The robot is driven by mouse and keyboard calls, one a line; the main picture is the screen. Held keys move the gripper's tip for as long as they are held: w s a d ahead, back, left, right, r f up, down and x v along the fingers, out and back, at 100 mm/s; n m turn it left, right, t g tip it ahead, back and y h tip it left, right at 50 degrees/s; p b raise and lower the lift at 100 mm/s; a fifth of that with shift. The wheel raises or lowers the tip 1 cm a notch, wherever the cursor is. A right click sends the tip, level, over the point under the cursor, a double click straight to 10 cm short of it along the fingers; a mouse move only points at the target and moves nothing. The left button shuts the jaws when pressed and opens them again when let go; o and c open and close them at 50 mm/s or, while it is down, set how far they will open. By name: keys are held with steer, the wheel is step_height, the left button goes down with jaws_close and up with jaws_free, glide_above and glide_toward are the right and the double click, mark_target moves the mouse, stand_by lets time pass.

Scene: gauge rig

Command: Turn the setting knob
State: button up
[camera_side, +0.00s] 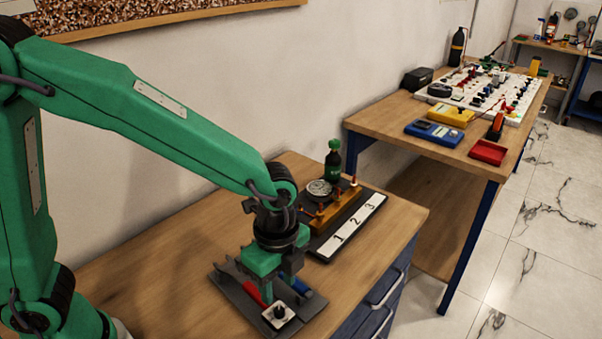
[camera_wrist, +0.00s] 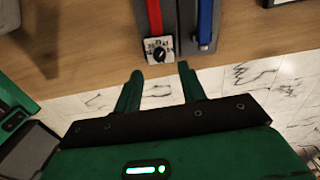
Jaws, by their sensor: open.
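The setting knob (camera_wrist: 159,54) is a small black knob on a white square plate with dark markings, at the front end of a dark grey tray. It also shows in the side view (camera_side: 279,312). My gripper (camera_wrist: 156,70) is open and empty, its two green fingers apart in the wrist view with the knob just beyond and between their tips. In the side view my gripper (camera_side: 270,272) hangs over the tray, behind the knob plate. I cannot tell how high the fingertips are or whether they touch anything.
The tray (camera_side: 238,297) also holds a red-handled tool (camera_wrist: 154,18) and a blue-handled tool (camera_wrist: 205,22). Behind stands a black base numbered 1, 2, 3 (camera_side: 349,227) with a brass block (camera_side: 338,208), a round gauge (camera_side: 319,188) and a green bottle (camera_side: 333,162). The bench's left part is bare.

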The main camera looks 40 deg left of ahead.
mark_target(279, 309)
steer(key=shift+s+f, duration=0.1)
steer(key=shift+f, duration=2.95)
steer(key=shift+c, duration=0.2)
jaws_close()
